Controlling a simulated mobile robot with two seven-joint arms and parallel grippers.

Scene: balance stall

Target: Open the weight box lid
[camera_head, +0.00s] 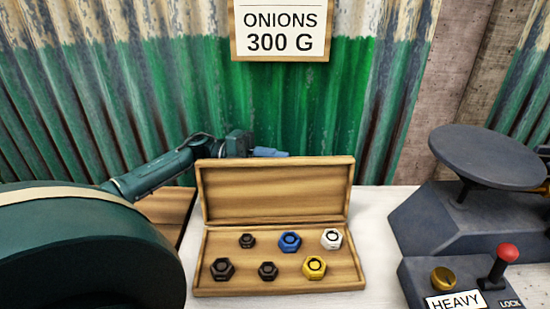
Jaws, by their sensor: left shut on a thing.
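The wooden weight box (215,243) sits on the pale counter in the middle. Its lid (275,192) stands up at the back edge, roughly upright and wide open. Inside lie several hexagonal weights: dark ones at the left, a blue one (290,242), a white one (331,239) and a yellow one (314,267). My left gripper (268,152) is at the lid's top edge, reaching in from the left behind it. It is shut on the lid, whose panel partly hides the fingers. My right gripper is out of view.
A dark scale with a round pan (488,155) stands at the right. In front of it is a control box (450,272) marked HEAVY and LOCK, with a red-topped lever (502,264). An onions sign (282,30) hangs on the corrugated wall. My arm fills the left.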

